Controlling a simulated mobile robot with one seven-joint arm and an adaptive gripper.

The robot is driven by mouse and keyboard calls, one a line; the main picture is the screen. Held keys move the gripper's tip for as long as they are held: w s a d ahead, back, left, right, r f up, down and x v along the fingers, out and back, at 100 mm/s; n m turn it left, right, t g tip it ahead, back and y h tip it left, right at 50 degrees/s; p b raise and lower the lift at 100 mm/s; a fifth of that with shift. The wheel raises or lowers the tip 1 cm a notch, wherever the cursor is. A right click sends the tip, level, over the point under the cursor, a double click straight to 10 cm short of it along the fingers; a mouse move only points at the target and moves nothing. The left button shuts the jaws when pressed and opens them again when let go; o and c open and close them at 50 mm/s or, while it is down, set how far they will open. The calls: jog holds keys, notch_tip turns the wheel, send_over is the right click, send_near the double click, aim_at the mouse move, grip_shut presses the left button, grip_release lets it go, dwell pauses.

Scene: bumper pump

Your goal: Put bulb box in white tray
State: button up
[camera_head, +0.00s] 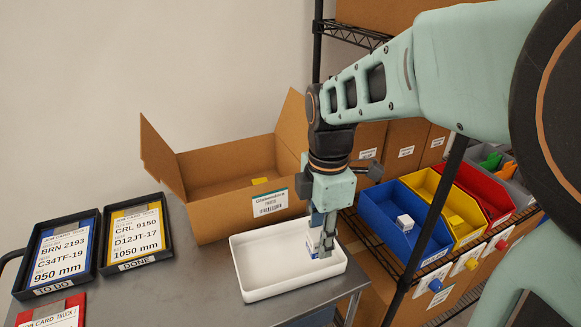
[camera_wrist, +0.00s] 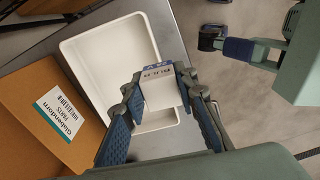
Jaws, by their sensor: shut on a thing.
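The white tray (camera_head: 262,268) lies on the grey metal table, and it also shows in the wrist view (camera_wrist: 92,62). My gripper (camera_head: 322,248) points down over the right end of the tray. In the wrist view, my gripper (camera_wrist: 160,88) is shut on the small white and blue bulb box (camera_wrist: 160,94), with one finger on each side. The bulb box (camera_head: 313,240) is partly hidden by the fingers in the head view. I cannot tell whether its underside touches the tray floor.
An open cardboard box (camera_head: 235,212) stands directly behind the tray. A rack at the right holds a blue bin (camera_head: 383,222) with a small white box (camera_head: 405,222), a yellow bin (camera_head: 440,205) and a red bin (camera_head: 480,190).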

jog(key=shift+w+d+r, duration=0.35)
jog(key=shift+r, duration=0.05)
jog(key=shift+w+a+n, duration=0.1)
jog(key=shift+w+n, duration=0.05)
jog(key=shift+n, duration=0.15)
jog(key=w+a+f, duration=0.2)
jog(key=a+f, duration=0.1)
jog(key=a, duration=0.5)
send_over(265, 265)
jog(key=d, duration=0.1)
jog(key=f, duration=0.5)
jog(key=shift+s+f+p, duration=0.1)
jog(key=shift+s+p, duration=0.1)
jog(key=shift+p, duration=0.2)
jog(key=shift+a+f, duration=0.3)
jog(key=shift+f, duration=0.05)
jog(key=shift+w+a+f, duration=0.1)
jog(key=shift+a+f, duration=0.05)
jog(key=shift+f, duration=0.8)
jog(key=shift+w+a+f, duration=0.1)
jog(key=shift+f, duration=0.8)
jog(key=shift+f, duration=0.1)
